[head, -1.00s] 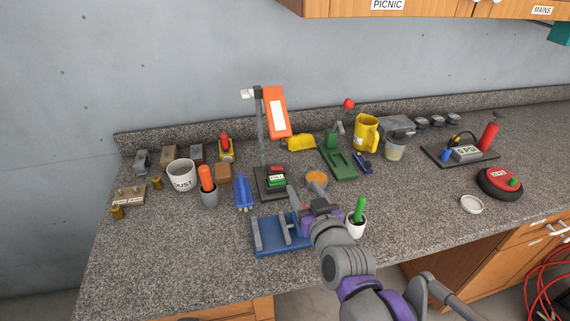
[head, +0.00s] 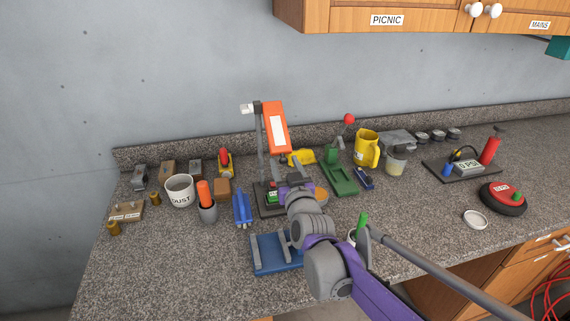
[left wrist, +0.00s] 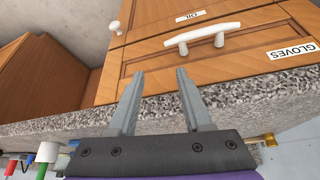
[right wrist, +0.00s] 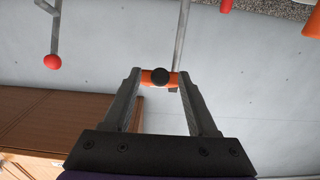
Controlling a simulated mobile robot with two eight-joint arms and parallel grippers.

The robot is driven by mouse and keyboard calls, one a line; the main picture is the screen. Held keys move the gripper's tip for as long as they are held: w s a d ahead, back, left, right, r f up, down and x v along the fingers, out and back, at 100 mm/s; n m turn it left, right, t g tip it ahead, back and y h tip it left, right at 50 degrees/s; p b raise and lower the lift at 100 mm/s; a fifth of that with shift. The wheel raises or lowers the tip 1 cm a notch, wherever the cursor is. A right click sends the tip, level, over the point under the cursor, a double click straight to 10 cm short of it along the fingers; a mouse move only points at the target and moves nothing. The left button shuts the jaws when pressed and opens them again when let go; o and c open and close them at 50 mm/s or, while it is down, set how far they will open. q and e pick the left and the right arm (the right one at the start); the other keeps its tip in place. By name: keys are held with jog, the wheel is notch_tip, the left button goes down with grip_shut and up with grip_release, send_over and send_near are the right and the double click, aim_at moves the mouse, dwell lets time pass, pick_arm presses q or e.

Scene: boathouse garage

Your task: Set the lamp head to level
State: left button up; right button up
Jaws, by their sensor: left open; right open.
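The lamp has an orange head (head: 276,128) with a white panel, on a grey post (head: 260,138). The head hangs steeply downward, close to upright, not level. The lamp base (head: 266,209) has a small green display and is partly hidden by my right arm. My right gripper (head: 276,166) is open just below the lamp head. In the right wrist view, an orange part with a black round end (right wrist: 160,77) shows between the open fingers (right wrist: 158,85); whether they touch it I cannot tell. My left gripper (left wrist: 157,75) is open and empty.
A blue stand (head: 275,262) and a cup with a green handle sit near my right arm. A green press (head: 340,178) and yellow mug (head: 366,148) stand right of the lamp. A white DUST mug (head: 180,191) is left. My left gripper faces a drawer handle (left wrist: 202,39).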

jog(key=shift+w, duration=0.15)
jog(key=shift+c, duration=0.3)
grip_shut()
dwell(1.1)
